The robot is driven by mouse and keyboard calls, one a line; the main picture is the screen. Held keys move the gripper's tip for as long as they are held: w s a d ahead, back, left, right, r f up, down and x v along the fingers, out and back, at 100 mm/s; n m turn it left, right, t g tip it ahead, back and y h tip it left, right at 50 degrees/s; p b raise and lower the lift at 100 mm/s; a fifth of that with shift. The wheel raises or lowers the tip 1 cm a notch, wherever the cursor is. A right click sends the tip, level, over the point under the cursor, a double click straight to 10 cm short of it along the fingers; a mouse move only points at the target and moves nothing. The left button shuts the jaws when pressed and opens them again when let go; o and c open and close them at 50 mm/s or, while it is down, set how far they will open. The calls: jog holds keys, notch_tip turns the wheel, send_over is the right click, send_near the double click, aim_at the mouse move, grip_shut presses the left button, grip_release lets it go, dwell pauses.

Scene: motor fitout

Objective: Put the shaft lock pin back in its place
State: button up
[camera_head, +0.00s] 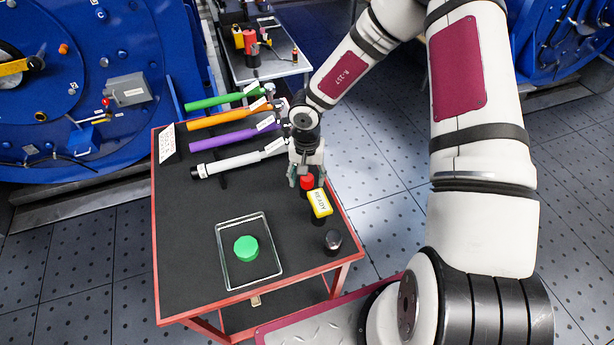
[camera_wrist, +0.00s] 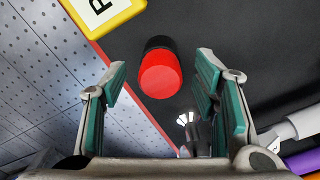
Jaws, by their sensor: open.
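A black cylinder with a red cap (camera_head: 307,182) stands near the right edge of the cart top; no label on it can be read, so I cannot tell for certain that it is the shaft lock pin. My gripper (camera_head: 304,178) is open just above and beside it. In the wrist view, the red cap (camera_wrist: 160,76) shows ahead of and between the two spread fingers of my gripper (camera_wrist: 163,72), with a gap on both sides. The fingers hold nothing. The pin's place cannot be made out.
The black cart top (camera_head: 190,240) holds a yellow READY block (camera_head: 320,203), a dark knob (camera_head: 333,240), and a clear tray (camera_head: 226,268) with a green disc (camera_head: 246,248). Labelled green, orange (camera_head: 215,119), purple and white-handled tools lie behind. A blue motor housing (camera_head: 60,120) stands at left.

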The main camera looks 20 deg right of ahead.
notch_tip(320, 180, up, 12)
dwell(0.5)
jog(key=shift+w, duration=0.1)
jog(key=w+r+n+t+h, duration=0.1)
jog(key=w+r+t, duration=0.6)
jog(key=r, duration=0.4)
jog(key=s+a+r+n+t+y, duration=0.15)
jog(key=a+r+n, duration=0.35)
jog(key=r, duration=0.7)
jog(key=s+a+r+n+g+y, duration=0.1)
jog(key=s+r, duration=0.2)
jog(key=s, duration=0.7)
jog(key=s+r+g+y, duration=0.1)
jog(key=s+r, duration=0.3)
jog(key=s, duration=0.5)
jog(key=s+d+m+h, duration=0.1)
jog(key=s+d+h, duration=0.1)
jog(key=s+d, duration=0.4)
jog(key=s+g, duration=0.1)
jog(key=s, duration=0.2)
jog(key=shift+s+f, duration=0.35)
